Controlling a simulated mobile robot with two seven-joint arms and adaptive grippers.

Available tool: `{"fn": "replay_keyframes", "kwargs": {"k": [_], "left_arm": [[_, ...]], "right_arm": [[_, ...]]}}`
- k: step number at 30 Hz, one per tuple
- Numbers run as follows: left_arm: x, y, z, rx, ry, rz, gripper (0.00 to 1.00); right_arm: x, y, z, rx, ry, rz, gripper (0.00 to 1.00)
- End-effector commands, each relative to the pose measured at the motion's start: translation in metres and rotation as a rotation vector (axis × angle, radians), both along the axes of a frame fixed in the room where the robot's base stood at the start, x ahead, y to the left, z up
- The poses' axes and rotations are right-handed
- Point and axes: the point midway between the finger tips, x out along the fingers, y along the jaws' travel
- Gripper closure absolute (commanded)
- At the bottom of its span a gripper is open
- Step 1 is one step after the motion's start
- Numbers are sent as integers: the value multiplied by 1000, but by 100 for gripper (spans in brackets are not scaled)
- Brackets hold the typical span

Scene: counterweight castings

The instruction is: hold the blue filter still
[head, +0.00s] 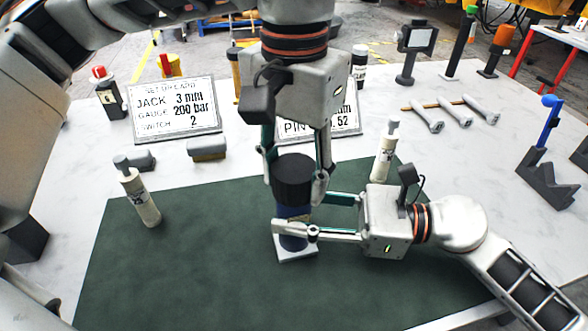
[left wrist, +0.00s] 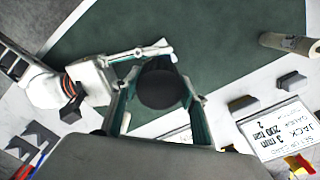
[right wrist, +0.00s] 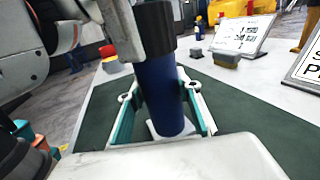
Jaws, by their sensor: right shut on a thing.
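The blue filter (head: 293,243) stands upright on a small pale square plate (head: 297,254) on the green mat. Its top is a wide black cap (head: 293,168), seen from above in the left wrist view (left wrist: 160,88). My left gripper (head: 297,186) reaches down from above, open, with one finger on each side of the cap. My right gripper (head: 302,213) comes in from the right and is shut on the blue body, below the left fingers. The blue body also shows between the fingers in the right wrist view (right wrist: 162,95). The exact finger contact is partly hidden.
The green mat (head: 180,270) is mostly clear. A pale bottle (head: 140,198) stands on its left and another (head: 385,152) behind my right gripper. Two sign boards (head: 175,108) (head: 345,118), grey blocks, several hammer-like tools (head: 428,116) and a blue-tipped stand (head: 547,150) surround it.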

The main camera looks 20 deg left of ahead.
Motion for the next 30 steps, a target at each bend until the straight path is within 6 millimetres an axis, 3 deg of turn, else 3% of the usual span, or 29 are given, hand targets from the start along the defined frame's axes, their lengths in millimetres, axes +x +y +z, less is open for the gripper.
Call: {"fn": "replay_keyframes", "kwargs": {"k": [2, 7, 11, 30], "left_arm": [[0, 0, 0, 0, 0, 0, 83], [0, 0, 0, 0, 0, 18, 83], [0, 0, 0, 0, 0, 142, 83], [0, 0, 1, 0, 0, 1279, 83]], "right_arm": [[0, 0, -1, -1, 1, -1, 100], [0, 0, -1, -1, 1, -1, 100], [0, 0, -1, -1, 1, -1, 100], [0, 0, -1, -1, 1, -1, 100]]}}
